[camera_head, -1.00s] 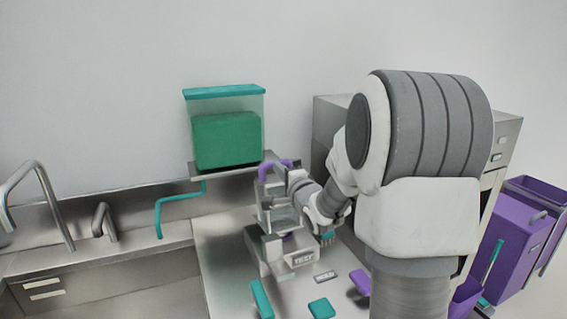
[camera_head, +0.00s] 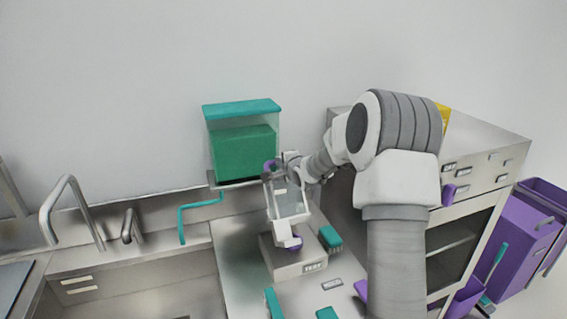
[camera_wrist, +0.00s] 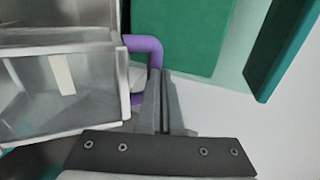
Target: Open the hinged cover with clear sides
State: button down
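The hinged cover (camera_head: 289,205) has clear sides in a pale frame and stands raised above its grey base (camera_head: 283,265) in the head view. It fills the left of the wrist view (camera_wrist: 65,90). Its purple handle (camera_wrist: 144,42) curves out beside it and also shows in the head view (camera_head: 269,165). My gripper (camera_wrist: 163,76) has its fingers close together at the handle's end and appears shut on it. In the head view my gripper (camera_head: 277,173) is small and partly hidden by the cover and handle.
A teal-lidded green container (camera_head: 240,148) sits on a wall shelf just behind my gripper. A teal block (camera_head: 329,238) lies right of the base. A sink tap (camera_head: 62,207) stands left. A steel cabinet (camera_head: 470,160) and purple bins (camera_head: 517,235) stand right.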

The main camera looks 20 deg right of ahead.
jog(key=shift+w, duration=0.9)
jog(key=shift+r, duration=0.1)
